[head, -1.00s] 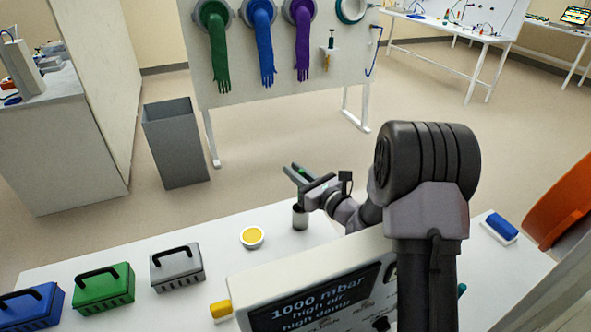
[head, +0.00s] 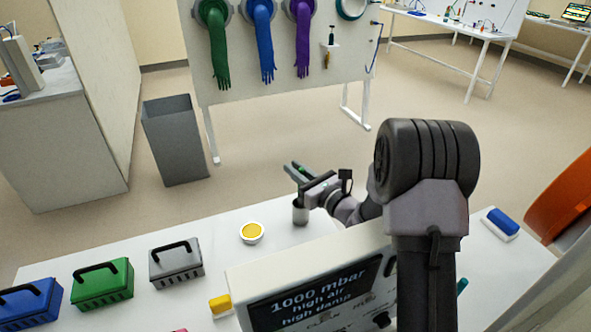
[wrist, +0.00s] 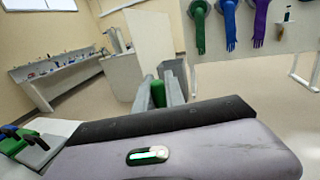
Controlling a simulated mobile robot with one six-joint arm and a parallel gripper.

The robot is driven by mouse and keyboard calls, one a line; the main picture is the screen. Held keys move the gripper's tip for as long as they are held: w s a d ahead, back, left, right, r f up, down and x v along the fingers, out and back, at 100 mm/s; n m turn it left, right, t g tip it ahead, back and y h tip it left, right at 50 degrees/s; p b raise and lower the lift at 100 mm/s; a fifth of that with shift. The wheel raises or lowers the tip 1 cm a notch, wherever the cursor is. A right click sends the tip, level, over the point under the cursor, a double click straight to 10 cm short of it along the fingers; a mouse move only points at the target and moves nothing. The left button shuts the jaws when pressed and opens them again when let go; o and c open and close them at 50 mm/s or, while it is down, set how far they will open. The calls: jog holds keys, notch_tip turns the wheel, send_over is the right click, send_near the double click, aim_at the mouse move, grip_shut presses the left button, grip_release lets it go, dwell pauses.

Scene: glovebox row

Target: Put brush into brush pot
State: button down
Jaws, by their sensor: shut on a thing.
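My gripper (head: 293,171) is above the far edge of the white bench and shut on a green thing, seen as a small strip in the head view. In the wrist view the green brush (wrist: 157,94) shows between the two fingers of my gripper (wrist: 166,88); its lower part is hidden. A small grey cylindrical pot (head: 300,214), which looks like the brush pot, stands on the bench just below my gripper. My wrist covers part of its top, so I cannot tell whether the brush reaches into it.
A white dish with yellow contents (head: 252,232) stands left of the pot. Grey (head: 176,265), green (head: 102,285) and blue (head: 30,305) cases line the bench. A pressure display box (head: 310,280) stands close in front. A grey bin (head: 175,140) is on the floor beyond.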

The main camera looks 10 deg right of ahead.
jog(key=c, duration=1.3)
grip_release()
notch_tip(320, 180, up, 9)
jog(key=p, duration=0.7)
